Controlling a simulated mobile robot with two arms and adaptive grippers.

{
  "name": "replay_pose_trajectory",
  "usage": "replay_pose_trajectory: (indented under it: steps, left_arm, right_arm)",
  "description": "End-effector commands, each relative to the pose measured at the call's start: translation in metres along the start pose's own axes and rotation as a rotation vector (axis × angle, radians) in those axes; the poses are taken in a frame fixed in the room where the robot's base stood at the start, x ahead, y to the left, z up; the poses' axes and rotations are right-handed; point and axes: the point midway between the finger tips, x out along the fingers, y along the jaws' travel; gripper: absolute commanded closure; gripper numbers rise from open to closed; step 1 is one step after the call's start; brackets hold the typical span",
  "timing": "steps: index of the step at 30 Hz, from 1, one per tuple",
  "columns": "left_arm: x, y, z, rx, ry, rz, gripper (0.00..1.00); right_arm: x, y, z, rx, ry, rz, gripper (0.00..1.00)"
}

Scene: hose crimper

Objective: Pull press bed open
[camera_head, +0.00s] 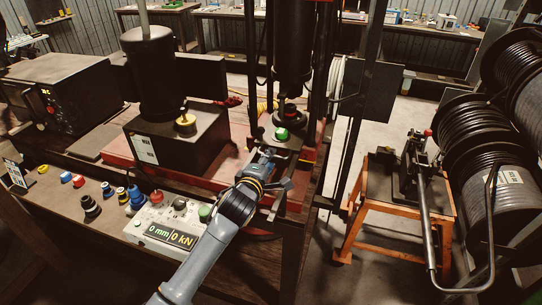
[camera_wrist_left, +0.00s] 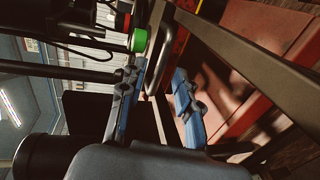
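The press bed (camera_head: 290,146) is the grey plate under the tall black press (camera_head: 292,62) in the head view. A green-topped die or fitting (camera_head: 281,134) sits on it; the green top also shows in the left wrist view (camera_wrist_left: 138,40). My left gripper (camera_head: 277,172) is at the bed's front edge. In the left wrist view its two blue-grey fingers (camera_wrist_left: 160,92) are apart. A bent metal handle (camera_wrist_left: 157,48) shows between and beyond the fingertips; I cannot tell whether they touch it. In the head view the gripper hides most of the handle. My right gripper is out of view.
A control box (camera_head: 170,228) reading 0 mm and 0 kN stands left of my left arm, with several coloured fittings beside it. An orange stand (camera_head: 380,210) with a long-handled tool and black hose reels (camera_head: 490,170) are at right. Open floor lies between bench and stand.

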Motion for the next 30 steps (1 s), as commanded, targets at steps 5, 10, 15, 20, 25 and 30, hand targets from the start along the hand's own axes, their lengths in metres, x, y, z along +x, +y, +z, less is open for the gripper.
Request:
replay_pose_trajectory:
  steps: [5,10,15,20,25,30]
  left_arm:
    - [0.015,0.0,0.001,0.001,-0.001,-0.001,0.67]
    - [0.02,0.0,0.0,0.001,-0.001,0.0,0.67]
    - [0.02,0.0,0.0,0.001,-0.001,0.0,0.67]
    - [0.02,0.0,0.0,0.001,-0.001,0.0,0.86]
    - [0.02,-0.001,0.0,0.001,-0.001,0.0,1.0]
    - [0.02,-0.001,0.0,0.001,-0.001,-0.001,1.0]
  right_arm:
    - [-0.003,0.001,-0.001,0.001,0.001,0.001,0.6]
    - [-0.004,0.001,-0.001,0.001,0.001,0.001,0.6]
    - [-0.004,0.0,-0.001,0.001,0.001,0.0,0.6]
    - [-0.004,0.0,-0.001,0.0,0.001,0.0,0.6]
    - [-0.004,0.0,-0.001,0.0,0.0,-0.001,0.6]
    - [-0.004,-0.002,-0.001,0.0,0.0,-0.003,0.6]
